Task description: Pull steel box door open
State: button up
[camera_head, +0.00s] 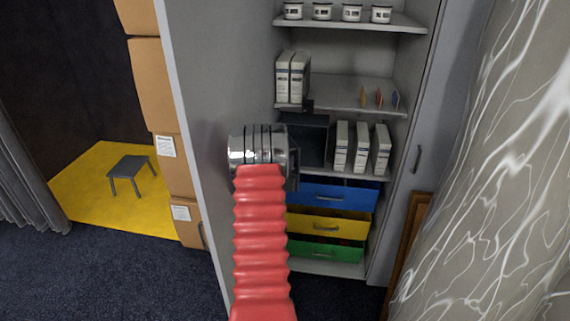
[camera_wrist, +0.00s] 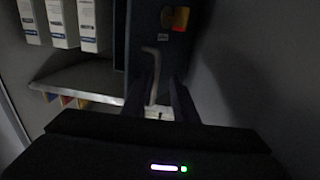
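The dark steel box (camera_head: 318,148) stands on a cabinet shelf and is partly hidden behind my arm in the head view. In the wrist view its dark door (camera_wrist: 140,22) fills the top middle, with a yellow and red sticker (camera_wrist: 175,18) and a pale bent handle (camera_wrist: 151,72). The door looks shut. My gripper (camera_wrist: 160,100) is in front of the door, with its two dark fingers apart, one on each side of the handle. I cannot tell whether either finger touches it. In the head view the gripper is mostly hidden behind my chrome wrist.
White binders (camera_head: 359,147) stand right of the box, and more (camera_head: 292,76) on the shelf above. Blue (camera_head: 330,194), yellow (camera_head: 328,226) and green (camera_head: 325,249) drawers are below. The cabinet's open left door (camera_head: 205,70) is close beside my arm; the right door (camera_head: 435,120) is open too.

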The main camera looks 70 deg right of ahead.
jog(key=s+a, duration=0.1)
jog(key=a, duration=1.2)
jog(key=shift+a, duration=0.35)
jog(key=shift+c, duration=0.4)
